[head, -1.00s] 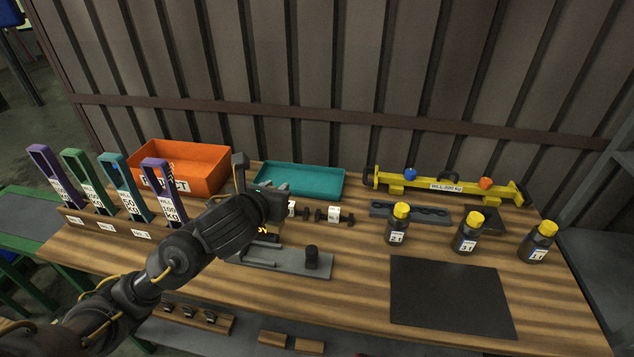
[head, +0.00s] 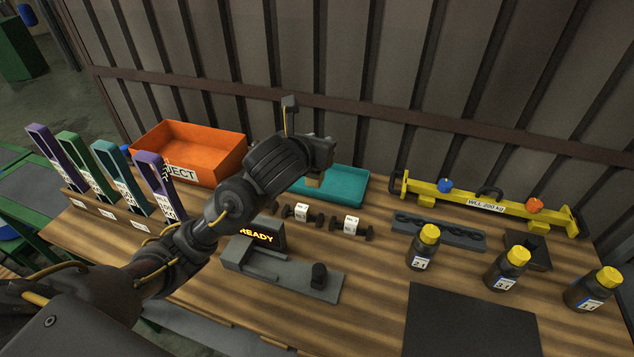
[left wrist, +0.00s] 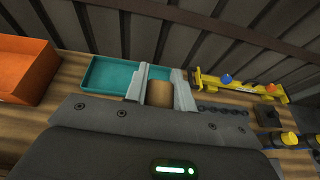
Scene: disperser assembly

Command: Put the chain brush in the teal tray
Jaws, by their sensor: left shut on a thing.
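The teal tray (head: 346,187) lies at the back of the bench, right of the orange bin; it also shows in the left wrist view (left wrist: 108,76). My left gripper (head: 316,174) is raised over the tray's near left part in the head view. In the left wrist view my left gripper (left wrist: 160,88) is shut on a brown, wooden-looking piece, taken as the chain brush (left wrist: 159,94). Its tan end shows below the gripper in the head view (head: 314,181). The rest of the brush is hidden. The visible part of the tray is empty. My right gripper is not in view.
An orange reject bin (head: 203,151) stands left of the tray. A yellow lifting beam (head: 480,206) lies to its right. Several yellow-capped bottles stand at right.

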